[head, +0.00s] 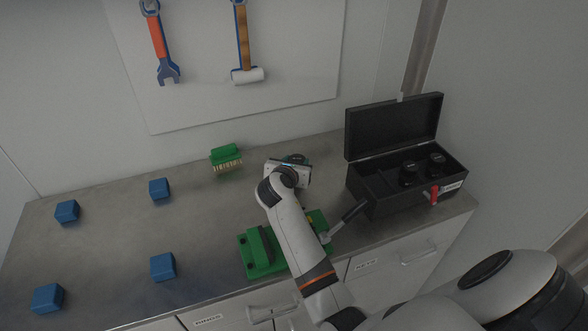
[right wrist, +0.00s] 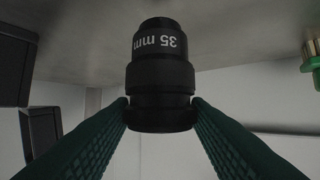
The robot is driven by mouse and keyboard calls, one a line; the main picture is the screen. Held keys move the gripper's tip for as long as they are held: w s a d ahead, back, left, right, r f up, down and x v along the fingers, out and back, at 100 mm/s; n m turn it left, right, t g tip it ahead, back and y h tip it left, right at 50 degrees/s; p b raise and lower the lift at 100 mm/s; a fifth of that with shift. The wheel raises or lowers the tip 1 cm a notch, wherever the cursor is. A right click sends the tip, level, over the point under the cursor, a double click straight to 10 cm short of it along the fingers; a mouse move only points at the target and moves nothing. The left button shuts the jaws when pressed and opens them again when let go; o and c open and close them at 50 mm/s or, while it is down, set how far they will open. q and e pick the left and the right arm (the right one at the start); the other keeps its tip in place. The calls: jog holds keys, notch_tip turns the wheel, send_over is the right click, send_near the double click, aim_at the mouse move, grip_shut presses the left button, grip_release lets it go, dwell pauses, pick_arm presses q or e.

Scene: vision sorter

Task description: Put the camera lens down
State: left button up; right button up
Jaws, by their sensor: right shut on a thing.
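My right gripper (right wrist: 160,112) is shut on a black camera lens (right wrist: 160,70), gripped around its wider end. White "35 mm" lettering shows upside down on the lens in the right wrist view. In the head view my right gripper (head: 294,160) is over the back middle of the grey worktop (head: 200,240), between the green brush and the black case. My own wrist and arm hide most of the lens there. I cannot tell whether the lens touches the worktop. My left gripper is not in view.
An open black case (head: 413,200) with two black lenses stands to the right. A green brush (head: 226,155) is left of the gripper. A green fixture (head: 262,250) and a black-handled tool (head: 347,218) lie in front. Several blue blocks (head: 160,189) spread over the left side.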

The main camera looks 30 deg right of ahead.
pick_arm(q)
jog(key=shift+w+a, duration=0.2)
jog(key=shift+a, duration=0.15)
pick_arm(e)
jog(key=shift+f, duration=1.05)
jog(key=shift+f, duration=0.15)
jog(key=o, duration=1.1)
